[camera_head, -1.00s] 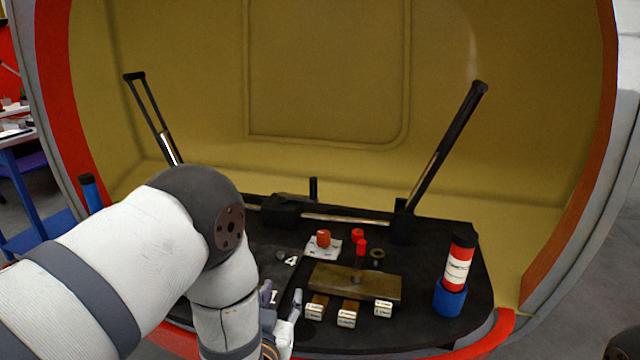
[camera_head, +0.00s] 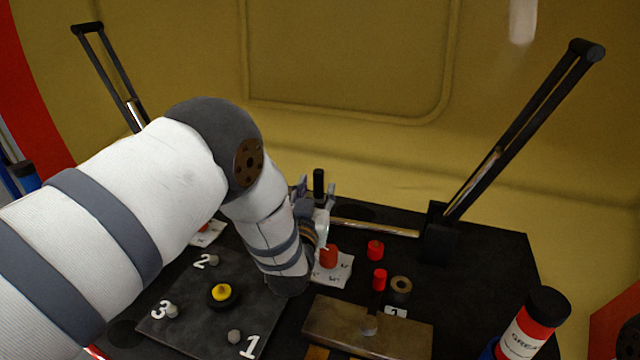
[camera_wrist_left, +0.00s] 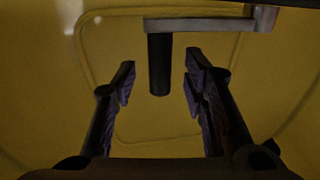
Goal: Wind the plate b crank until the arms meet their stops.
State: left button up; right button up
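The crank's upright black handle (camera_head: 319,182) stands at the back of the black table. In the left wrist view, the handle (camera_wrist_left: 159,66) hangs from a grey crank lever (camera_wrist_left: 200,25). My left gripper (camera_head: 315,192) is open, its fingers spread on either side of the handle; I see no contact. The gripper also shows in the left wrist view (camera_wrist_left: 160,84). Two long black arms, a left one (camera_head: 118,72) and a right one (camera_head: 525,118), slant up and outward. The crank's base is hidden behind my left arm. My right gripper is not in view.
A dark plate (camera_head: 185,325) marked 1, 2, 3 with a yellow knob (camera_head: 221,292) lies at left. A yellow shell wall rises behind.

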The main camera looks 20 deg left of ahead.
aim_at(317, 185)
pick_arm(q)
jog(key=w, duration=0.2)
jog(key=shift+w+a+f, duration=0.1)
jog(key=shift+w+a, duration=0.05)
jog(key=shift+w, duration=0.55)
jog(key=shift+c, duration=0.4)
grip_shut()
jog(key=shift+s+r, duration=0.1)
jog(key=shift+r, duration=0.1)
